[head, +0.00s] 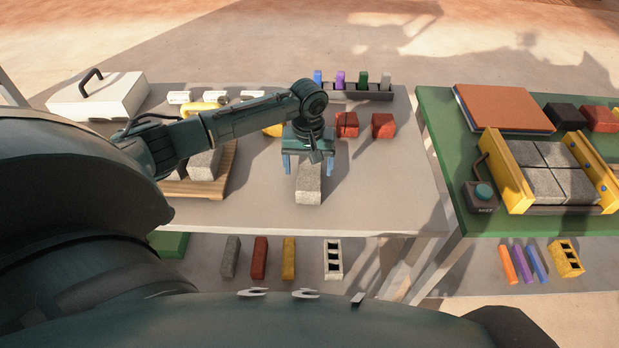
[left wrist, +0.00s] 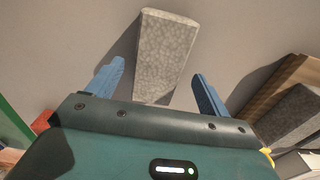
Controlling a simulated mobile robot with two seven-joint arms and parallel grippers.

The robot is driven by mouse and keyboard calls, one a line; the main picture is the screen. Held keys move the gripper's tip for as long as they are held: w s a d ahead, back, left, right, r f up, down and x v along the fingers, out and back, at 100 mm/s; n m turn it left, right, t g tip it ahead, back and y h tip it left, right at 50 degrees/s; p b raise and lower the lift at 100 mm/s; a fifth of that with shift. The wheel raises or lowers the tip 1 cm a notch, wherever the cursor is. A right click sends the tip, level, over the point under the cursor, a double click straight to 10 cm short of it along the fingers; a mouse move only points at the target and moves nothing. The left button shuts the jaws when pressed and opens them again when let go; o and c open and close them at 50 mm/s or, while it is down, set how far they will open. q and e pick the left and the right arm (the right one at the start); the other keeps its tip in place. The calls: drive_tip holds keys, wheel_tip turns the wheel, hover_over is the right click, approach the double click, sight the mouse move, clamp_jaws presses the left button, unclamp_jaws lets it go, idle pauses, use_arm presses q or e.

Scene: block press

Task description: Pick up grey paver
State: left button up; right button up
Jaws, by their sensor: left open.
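A grey paver (head: 309,184) lies on the grey table (head: 390,205) near its front edge. It also shows in the left wrist view (left wrist: 165,55), speckled and oblong, lying between the lines of the two blue fingers. My left gripper (head: 302,168) is open and stands over the far end of the paver, with a finger to each side. In the left wrist view the gripper (left wrist: 155,90) is empty, and its fingers do not touch the paver. The height of the fingertips above the table is hard to tell. My right gripper is not in view.
More grey blocks (head: 204,165) sit on a wooden pallet (head: 222,185) to the left. Red blocks (head: 383,126) and a rack (head: 360,94) with coloured pieces are behind. A green table (head: 450,150) at right holds a yellow-sided press (head: 503,170) with grey pavers. The table right of the paver is clear.

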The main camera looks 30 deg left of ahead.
sight(310, 172)
use_arm(q)
wheel_tip(310, 172, down, 4)
drive_tip(key=shift+d+r, duration=0.15)
drive_tip(key=c, duration=1.6)
drive_tip(key=shift+r, duration=0.1)
drive_tip(key=shift+c, duration=0.5)
